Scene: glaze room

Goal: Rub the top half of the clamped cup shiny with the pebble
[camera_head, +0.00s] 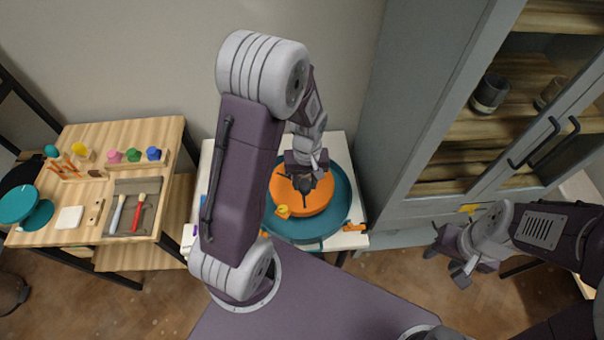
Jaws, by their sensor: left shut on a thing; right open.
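My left gripper (304,180) is low over an orange disc (318,198), which lies on a round teal wheel or basin (343,190). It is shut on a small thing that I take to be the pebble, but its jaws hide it. The clamped cup cannot be told apart from the dark shapes under and around the gripper. A small yellow piece (282,211) sits at the near left edge of the orange disc. My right gripper (447,262) is open and empty, above the floor in front of the cabinet.
A white table (338,149) carries the teal wheel. At left, a wooden table (91,133) holds several coloured pots, a teal dish (18,203), a white block (69,217) and brushes on a grey mat (138,186). A grey glass-door cabinet (415,110) with dark cups stands at right.

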